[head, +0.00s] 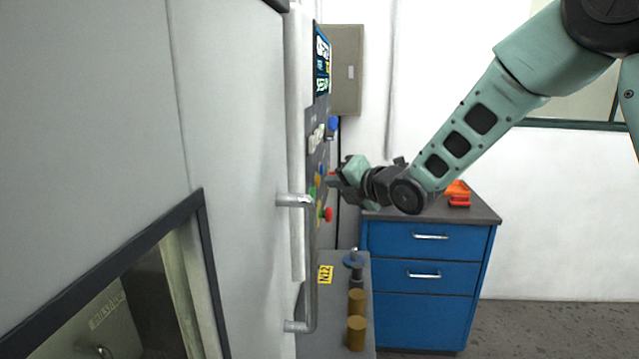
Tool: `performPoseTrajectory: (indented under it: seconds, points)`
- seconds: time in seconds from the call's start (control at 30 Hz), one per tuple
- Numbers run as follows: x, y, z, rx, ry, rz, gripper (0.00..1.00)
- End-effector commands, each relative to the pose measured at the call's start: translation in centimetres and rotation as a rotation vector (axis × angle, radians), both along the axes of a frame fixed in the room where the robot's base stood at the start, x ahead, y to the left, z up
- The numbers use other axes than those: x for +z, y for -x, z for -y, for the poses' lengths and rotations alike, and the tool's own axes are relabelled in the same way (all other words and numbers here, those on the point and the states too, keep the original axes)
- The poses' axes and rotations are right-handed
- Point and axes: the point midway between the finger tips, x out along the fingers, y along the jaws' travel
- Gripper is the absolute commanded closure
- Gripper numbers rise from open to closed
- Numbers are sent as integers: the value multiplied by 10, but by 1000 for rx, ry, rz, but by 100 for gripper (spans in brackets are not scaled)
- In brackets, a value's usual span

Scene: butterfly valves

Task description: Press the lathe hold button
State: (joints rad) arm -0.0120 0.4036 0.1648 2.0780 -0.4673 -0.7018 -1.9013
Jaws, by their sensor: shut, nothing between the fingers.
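The lathe control panel (316,155) is seen almost edge-on in the head view, with a lit screen (322,62) at its top. Several small coloured buttons sit on its lower part, among them a blue one (321,169), a green one (313,191) and a red mushroom button (327,214). I cannot tell which is the hold button; no labels are readable. My gripper (331,181) is shut and empty. Its fingertips point left at the panel, near the coloured buttons and above the red one. I cannot tell whether they touch the panel.
A grey ledge marked N12 (325,274) carries brass cylinders (356,333). A blue drawer cabinet (418,272) with orange items (457,192) stands behind my arm. Floor at the right is clear.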

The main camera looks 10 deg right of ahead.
Motion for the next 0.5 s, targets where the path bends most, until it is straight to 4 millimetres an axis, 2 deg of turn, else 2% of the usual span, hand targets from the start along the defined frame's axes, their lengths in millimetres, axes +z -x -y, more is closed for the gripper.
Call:
performPoseTrajectory:
  seconds: [0.37, 0.5]
  points:
    - [0, 1, 4, -2, 0, -1, 100]
    - [-1, 3, 12, -3, 0, -1, 100]
